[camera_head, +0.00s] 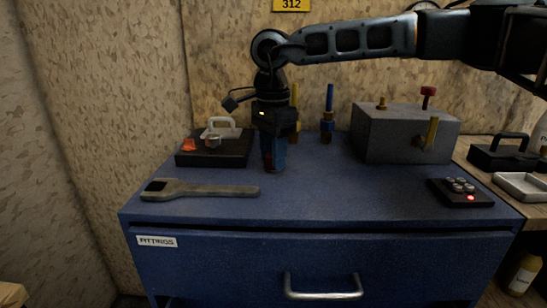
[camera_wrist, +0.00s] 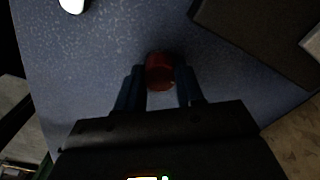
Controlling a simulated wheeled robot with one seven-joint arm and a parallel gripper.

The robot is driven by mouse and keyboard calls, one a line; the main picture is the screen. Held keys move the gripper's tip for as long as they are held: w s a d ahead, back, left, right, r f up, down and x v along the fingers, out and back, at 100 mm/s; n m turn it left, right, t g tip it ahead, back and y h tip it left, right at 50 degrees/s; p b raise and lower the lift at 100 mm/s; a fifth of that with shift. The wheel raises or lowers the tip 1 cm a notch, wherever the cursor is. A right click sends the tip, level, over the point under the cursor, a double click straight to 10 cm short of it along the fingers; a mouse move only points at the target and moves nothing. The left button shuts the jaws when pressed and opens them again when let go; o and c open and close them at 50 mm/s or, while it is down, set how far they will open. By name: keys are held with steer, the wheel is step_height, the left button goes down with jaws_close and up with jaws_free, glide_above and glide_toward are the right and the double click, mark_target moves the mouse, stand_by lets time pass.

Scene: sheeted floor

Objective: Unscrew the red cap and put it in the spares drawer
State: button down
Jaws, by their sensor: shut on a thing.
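My gripper (camera_head: 272,160) points down just above the blue cabinet top (camera_head: 330,190), left of its middle. Its fingers are shut on a small red, round thing, likely the red cap (camera_wrist: 159,72), which shows between the fingertips in the wrist view. In the head view the fingers mostly hide it. I cannot tell whether a post is under it. A post with yellow parts (camera_head: 295,110) and a post with blue parts (camera_head: 328,115) stand behind to the right. The cabinet's front drawer (camera_head: 250,265) is labelled FITTINGS and looks shut. No drawer labelled spares is seen.
A wrench (camera_head: 200,190) lies front left. A dark tray (camera_head: 210,158) with an orange piece and a light handle is left of my gripper. A grey box (camera_head: 400,135) with knobs stands right, a button pad (camera_head: 460,192) front right. The front middle of the top is clear.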

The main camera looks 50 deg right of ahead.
steer(key=shift+n, duration=0.3)
steer(key=c, duration=0.6)
jaws_free()
steer(key=shift+c, duration=0.9)
